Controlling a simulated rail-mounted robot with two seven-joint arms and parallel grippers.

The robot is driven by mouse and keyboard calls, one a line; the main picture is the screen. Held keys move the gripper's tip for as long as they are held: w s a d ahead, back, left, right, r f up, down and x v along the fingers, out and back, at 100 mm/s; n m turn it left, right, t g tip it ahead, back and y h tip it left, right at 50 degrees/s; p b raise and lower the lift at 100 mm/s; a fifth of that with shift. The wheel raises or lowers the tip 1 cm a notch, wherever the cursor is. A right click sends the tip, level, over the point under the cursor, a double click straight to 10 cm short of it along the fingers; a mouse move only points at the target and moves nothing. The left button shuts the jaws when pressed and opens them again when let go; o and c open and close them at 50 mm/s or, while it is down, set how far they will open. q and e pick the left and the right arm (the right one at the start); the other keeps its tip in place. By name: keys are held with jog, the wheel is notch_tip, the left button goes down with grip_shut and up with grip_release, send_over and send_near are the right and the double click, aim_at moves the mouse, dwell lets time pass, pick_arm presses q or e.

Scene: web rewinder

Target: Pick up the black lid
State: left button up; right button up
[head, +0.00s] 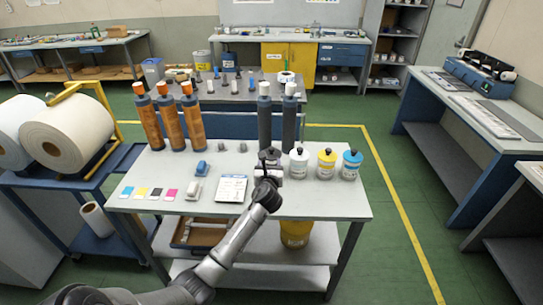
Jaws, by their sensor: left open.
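Several ink cans stand in a row on the grey table. The leftmost can of this row has a black lid (270,154) with a small dark knob, and its body is largely hidden behind my left gripper. My left gripper (268,170) is open, in front of this can and close to the lid in the picture. I cannot tell whether it touches the lid. My right gripper is not in view.
The grey table (330,200) also holds a white-lidded can (298,162), a yellow-lidded can (326,163), a blue-lidded can (351,164), orange rollers (167,120), dark rollers (264,118), colour cards (154,193) and a white chart (231,188). The front right of the tabletop is clear.

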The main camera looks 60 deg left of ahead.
aim_at(271, 151)
pick_arm(q)
jog(key=b+x, duration=0.1)
jog(key=x, duration=0.4)
jog(key=shift+w+a+f, duration=0.15)
jog(key=shift+w+a, duration=0.1)
jog(key=b+x, duration=0.2)
jog(key=x, duration=0.1)
jog(key=shift+w+f, duration=0.1)
jog(key=shift+w, duration=0.05)
jog(key=shift+w+a, duration=0.35)
jog(key=shift+a, duration=0.2)
jog(key=shift+c, duration=0.3)
jog(key=c, duration=0.9)
